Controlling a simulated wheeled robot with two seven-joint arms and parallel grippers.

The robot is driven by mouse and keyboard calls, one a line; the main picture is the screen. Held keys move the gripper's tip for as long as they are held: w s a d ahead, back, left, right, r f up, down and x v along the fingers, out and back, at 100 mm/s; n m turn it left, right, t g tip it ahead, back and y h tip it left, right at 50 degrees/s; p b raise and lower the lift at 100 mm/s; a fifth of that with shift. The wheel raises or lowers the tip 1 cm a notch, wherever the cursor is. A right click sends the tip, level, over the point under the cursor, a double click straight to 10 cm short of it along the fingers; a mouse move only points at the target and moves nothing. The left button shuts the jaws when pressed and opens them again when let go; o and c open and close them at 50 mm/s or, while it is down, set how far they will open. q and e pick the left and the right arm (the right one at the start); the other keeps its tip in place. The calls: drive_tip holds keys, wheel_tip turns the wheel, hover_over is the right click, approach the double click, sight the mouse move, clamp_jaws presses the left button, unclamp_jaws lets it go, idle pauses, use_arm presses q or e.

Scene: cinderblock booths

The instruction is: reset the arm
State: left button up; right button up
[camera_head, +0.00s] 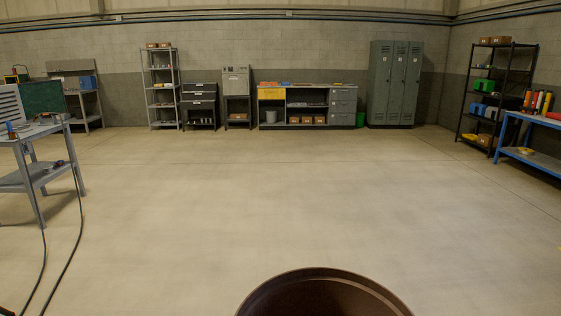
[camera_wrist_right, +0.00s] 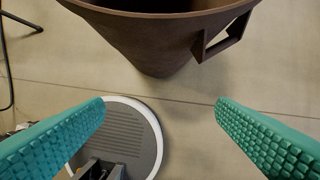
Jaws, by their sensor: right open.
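My right gripper (camera_wrist_right: 160,106) shows in the right wrist view as two teal, ribbed fingers spread wide apart. Nothing is between them. A brown, tapered bin (camera_wrist_right: 150,45) with an angular side handle (camera_wrist_right: 222,36) stands beyond the fingertips, apart from them. Its rim (camera_head: 322,272) also shows at the bottom edge of the head view, where most of its body is cut off. Neither gripper shows in the head view, and my left gripper is in no view.
Wide bare floor (camera_head: 270,190) lies ahead. A grey workbench (camera_head: 40,170) with hanging black cables stands at left. A blue bench (camera_head: 530,160) and a black shelf (camera_head: 497,95) are at right. Grey lockers (camera_head: 395,85), a counter (camera_head: 307,105) and a metal shelf (camera_head: 161,90) line the back wall.

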wheel_tip(320, 180, down, 26)
drive_tip(key=s+g+p, duration=0.1)
drive_tip(key=s, duration=0.1)
drive_tip(key=s+d+f, duration=0.1)
drive_tip(key=s+f, duration=0.6)
drive_tip(key=s, duration=0.1)
drive_tip(key=s+d+f+g, duration=0.1)
drive_tip(key=s+d+f, duration=0.1)
drive_tip(key=s+f, duration=0.5)
drive_tip(key=shift+s+d+f+g+h+p, duration=0.25)
drive_tip(key=shift+s+d+g+h+p, duration=0.05)
drive_tip(key=shift+s, duration=0.4)
